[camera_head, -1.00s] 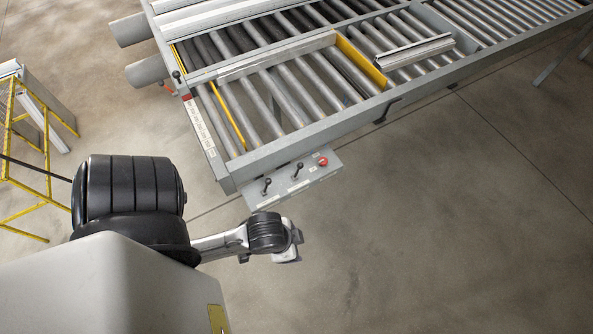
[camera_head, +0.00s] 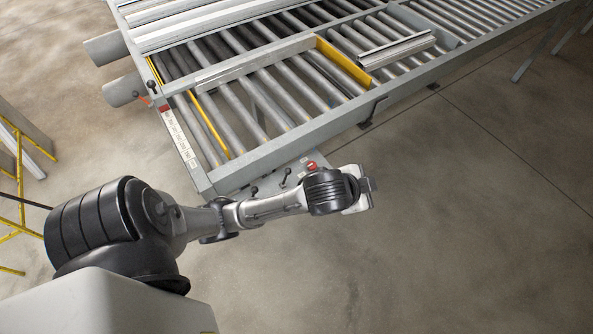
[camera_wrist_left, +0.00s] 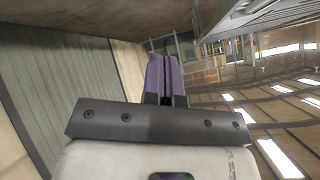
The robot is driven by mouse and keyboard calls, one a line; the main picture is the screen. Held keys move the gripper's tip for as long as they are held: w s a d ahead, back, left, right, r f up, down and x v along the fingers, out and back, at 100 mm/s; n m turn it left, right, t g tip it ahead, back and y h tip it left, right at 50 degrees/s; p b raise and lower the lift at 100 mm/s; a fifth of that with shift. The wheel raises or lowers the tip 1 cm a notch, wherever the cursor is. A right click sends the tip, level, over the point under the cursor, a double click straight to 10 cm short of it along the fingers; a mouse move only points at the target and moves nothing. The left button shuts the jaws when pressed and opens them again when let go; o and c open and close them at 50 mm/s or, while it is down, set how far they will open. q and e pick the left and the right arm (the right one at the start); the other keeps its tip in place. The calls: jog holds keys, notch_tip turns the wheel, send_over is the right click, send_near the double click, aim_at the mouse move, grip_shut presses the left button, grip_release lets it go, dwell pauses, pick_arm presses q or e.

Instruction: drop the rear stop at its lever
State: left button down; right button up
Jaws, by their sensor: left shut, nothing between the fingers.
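The control panel (camera_head: 335,157) hangs off the near side of the roller bench. Two black levers stand up from it, a left one (camera_head: 254,190) and a right one (camera_head: 285,177); their labels cannot be read. A yellow plate (camera_head: 345,62) and a thin yellow bar (camera_head: 210,122) cross the rollers; I cannot tell which is the rear stop. My left gripper (camera_head: 367,193) is beyond the panel's right end, apart from the levers. My forearm hides the panel's front part. In the left wrist view its purple-padded fingers (camera_wrist_left: 165,77) are together and empty. My right gripper is not in view.
A red button (camera_head: 312,166) is right of the levers. A long metal profile (camera_head: 255,60) and a shorter one (camera_head: 397,47) lie on the bench. A yellow-railed stand (camera_head: 20,200) is at the left. The floor right of my arm is clear.

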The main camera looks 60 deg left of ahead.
pick_arm(q)
jog(key=w+a+f+y+b, duration=0.1)
jog(key=w+a+b, duration=0.1)
jog(key=w+a, duration=0.3)
jog(key=w+a+y+b, duration=0.1)
jog(key=w+a+b, duration=0.1)
jog(key=w, duration=0.5)
jog(key=w+a+f+m+g+y+b, duration=0.1)
jog(key=w+a+f+g+b, duration=0.25)
jog(key=a, duration=0.75)
jog(key=s+a+f+m+g+h+p, duration=0.1)
jog(key=s+a+f+m+g+h, duration=0.1)
jog(key=s+a+f+m+g, duration=0.3)
jog(key=s+a+f+m+g+h, duration=0.2)
jog(key=s+a+f+m+g, duration=0.3)
jog(key=f+m, duration=0.3)
notch_tip(320, 180, down, 2)
jog(key=shift+s+a+g+p, duration=0.25)
jog(key=shift+s+g+p, duration=0.15)
jog(key=shift+s+g, duration=0.35)
jog(key=shift+s, duration=0.1)
